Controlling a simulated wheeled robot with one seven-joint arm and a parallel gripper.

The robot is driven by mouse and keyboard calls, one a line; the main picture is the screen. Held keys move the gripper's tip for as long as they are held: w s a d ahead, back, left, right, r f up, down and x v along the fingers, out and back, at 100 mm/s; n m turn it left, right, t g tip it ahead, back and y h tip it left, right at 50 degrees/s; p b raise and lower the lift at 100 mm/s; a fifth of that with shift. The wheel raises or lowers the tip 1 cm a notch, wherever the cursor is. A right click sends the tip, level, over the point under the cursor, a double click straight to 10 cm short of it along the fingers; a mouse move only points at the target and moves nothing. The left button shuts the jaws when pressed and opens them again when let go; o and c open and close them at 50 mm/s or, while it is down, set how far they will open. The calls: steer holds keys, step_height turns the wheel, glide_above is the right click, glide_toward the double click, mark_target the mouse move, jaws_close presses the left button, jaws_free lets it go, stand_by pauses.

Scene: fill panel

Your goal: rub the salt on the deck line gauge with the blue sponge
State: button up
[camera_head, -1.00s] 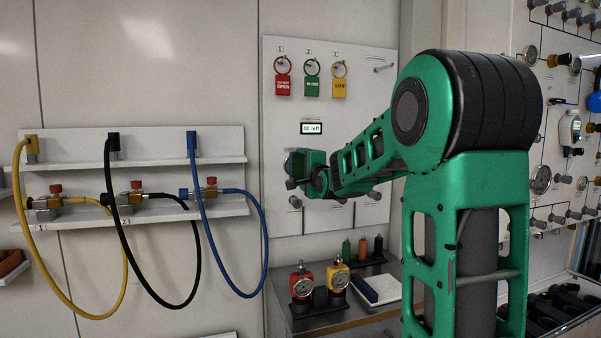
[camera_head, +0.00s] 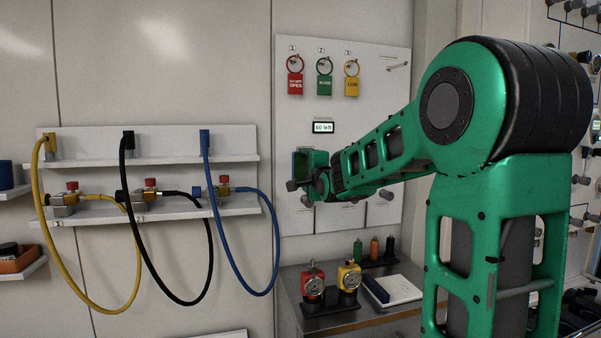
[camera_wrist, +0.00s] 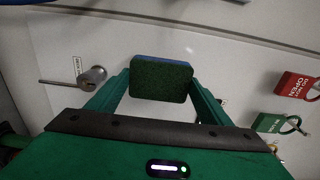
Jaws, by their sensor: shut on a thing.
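The sponge (camera_wrist: 160,80) is between the two fingers of my gripper (camera_wrist: 160,86) in the wrist view, with a dark green face towards the camera and a blue strip along its top edge. My gripper is shut on it. In the head view my gripper (camera_head: 309,174) is in front of the white board, well above the bench. A red-bodied gauge (camera_head: 313,284) and a yellow-bodied gauge (camera_head: 348,280) stand on the bench below. I cannot tell which gauge is the deck line one, and no salt can be made out.
The white board (camera_head: 375,85) carries red, green and yellow tags and a small display (camera_head: 323,127). A shelf (camera_head: 235,206) with yellow, black and blue hoses is at left. A notebook (camera_head: 403,290) and small bottles are on the bench (camera_head: 300,325).

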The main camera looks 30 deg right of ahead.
steer(key=shift+v, duration=2.1)
steer(key=shift+s, duration=0.1)
steer(key=v, duration=0.3)
steer(key=shift+d, duration=0.1)
